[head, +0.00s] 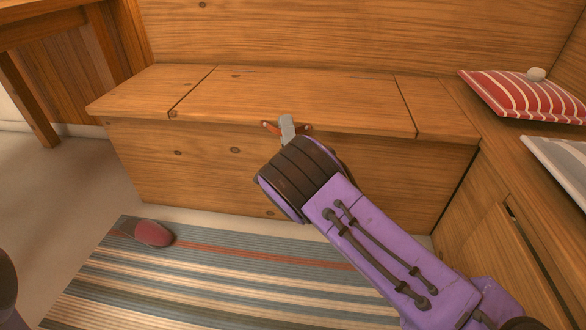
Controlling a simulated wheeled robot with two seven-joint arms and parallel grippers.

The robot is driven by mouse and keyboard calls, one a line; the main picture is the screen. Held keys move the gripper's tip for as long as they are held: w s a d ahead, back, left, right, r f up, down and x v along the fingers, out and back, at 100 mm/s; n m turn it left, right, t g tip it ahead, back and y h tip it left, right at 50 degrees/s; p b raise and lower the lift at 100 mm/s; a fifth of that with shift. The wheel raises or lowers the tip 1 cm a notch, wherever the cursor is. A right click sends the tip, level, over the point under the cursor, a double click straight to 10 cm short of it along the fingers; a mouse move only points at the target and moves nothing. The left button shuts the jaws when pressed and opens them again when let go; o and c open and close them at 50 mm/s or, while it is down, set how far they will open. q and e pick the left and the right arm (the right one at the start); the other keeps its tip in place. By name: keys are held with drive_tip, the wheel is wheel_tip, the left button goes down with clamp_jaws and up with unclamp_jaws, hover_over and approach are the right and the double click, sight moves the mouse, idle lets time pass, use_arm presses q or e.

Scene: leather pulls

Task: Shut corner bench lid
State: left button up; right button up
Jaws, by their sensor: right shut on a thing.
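The wooden corner bench (190,165) stands across the middle of the head view. Its lid (330,96) is the middle panel of the seat, between two seams. The lid looks flat and about level with the seat panels at its sides; a small gap cannot be ruled out. A brown leather pull (271,127) sits at the lid's front edge. My right gripper (287,126) is at this front edge, shut on the leather pull, with its fingertips partly hidden by the wrist. My left gripper is not in view.
A striped rug (210,280) with a dark red object (154,233) lies on the floor before the bench. A wooden table (30,100) stands at the left.

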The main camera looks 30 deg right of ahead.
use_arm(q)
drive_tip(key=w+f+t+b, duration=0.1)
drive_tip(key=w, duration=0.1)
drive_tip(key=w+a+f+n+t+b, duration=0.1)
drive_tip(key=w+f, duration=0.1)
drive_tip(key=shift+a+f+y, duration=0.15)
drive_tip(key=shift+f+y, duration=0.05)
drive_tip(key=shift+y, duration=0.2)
use_arm(e)
drive_tip(key=s+f, duration=0.1)
drive_tip(key=f, duration=0.2)
drive_tip(key=s+f+n+g+y, duration=0.1)
drive_tip(key=f, duration=0.2)
drive_tip(key=s+f+g, duration=0.1)
drive_tip(key=s+f, duration=0.1)
drive_tip(key=f, duration=0.2)
drive_tip(key=shift+s+n+y, duration=0.1)
drive_tip(key=shift+n+y, duration=0.2)
drive_tip(key=shift+y, duration=0.1)
drive_tip(key=shift+c, duration=1.4)
drive_tip(key=shift+d+f+g, duration=0.15)
drive_tip(key=shift+f+g, duration=0.15)
drive_tip(key=c, duration=0.7)
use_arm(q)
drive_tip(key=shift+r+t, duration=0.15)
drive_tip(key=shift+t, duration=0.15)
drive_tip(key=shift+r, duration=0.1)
use_arm(e)
drive_tip(key=shift+r, duration=0.6)
drive_tip(key=shift+r, duration=0.1)
